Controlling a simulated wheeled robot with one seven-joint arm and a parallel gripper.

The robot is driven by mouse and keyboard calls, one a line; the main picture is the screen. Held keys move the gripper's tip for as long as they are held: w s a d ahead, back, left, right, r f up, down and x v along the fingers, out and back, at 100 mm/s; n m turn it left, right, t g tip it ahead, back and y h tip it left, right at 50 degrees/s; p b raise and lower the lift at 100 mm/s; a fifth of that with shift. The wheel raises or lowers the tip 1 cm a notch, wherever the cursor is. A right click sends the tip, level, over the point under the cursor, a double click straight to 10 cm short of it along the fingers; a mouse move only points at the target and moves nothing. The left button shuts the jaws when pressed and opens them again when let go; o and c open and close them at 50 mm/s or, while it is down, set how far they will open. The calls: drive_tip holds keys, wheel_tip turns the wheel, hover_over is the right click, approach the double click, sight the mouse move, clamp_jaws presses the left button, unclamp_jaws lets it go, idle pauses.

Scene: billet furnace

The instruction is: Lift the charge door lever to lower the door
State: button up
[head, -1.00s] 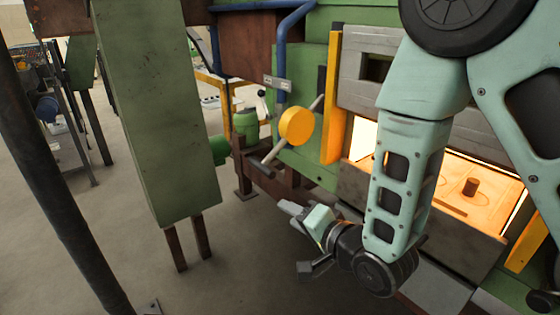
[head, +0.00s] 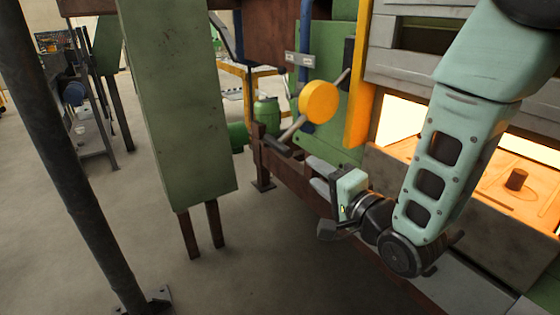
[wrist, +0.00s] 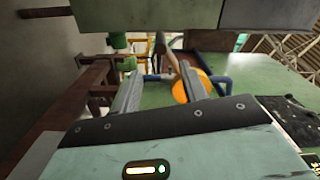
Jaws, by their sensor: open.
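The charge door lever (head: 292,132) is a rod on a yellow round hub (head: 319,101). It slopes down and left to a dark grip. My gripper (head: 315,175) is open and empty, a little below and right of the grip, apart from it. In the wrist view the lever (wrist: 169,58) shows beyond and between my open fingers (wrist: 160,88), with the yellow hub behind the right finger. The grey charge door (head: 408,62) is up. The furnace opening under it glows, with a dark billet (head: 516,180) inside.
A green box column (head: 178,110) on brown legs stands left of the lever. A dark post (head: 70,165) is at the far left. A brown frame beam (head: 290,180) runs below the lever beside my gripper.

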sight(278, 147)
drive_tip(key=p+x, duration=0.3)
drive_tip(key=x, duration=1.1)
drive_tip(key=shift+w+a, duration=0.15)
drive_tip(key=shift+w, duration=0.05)
clamp_jaws()
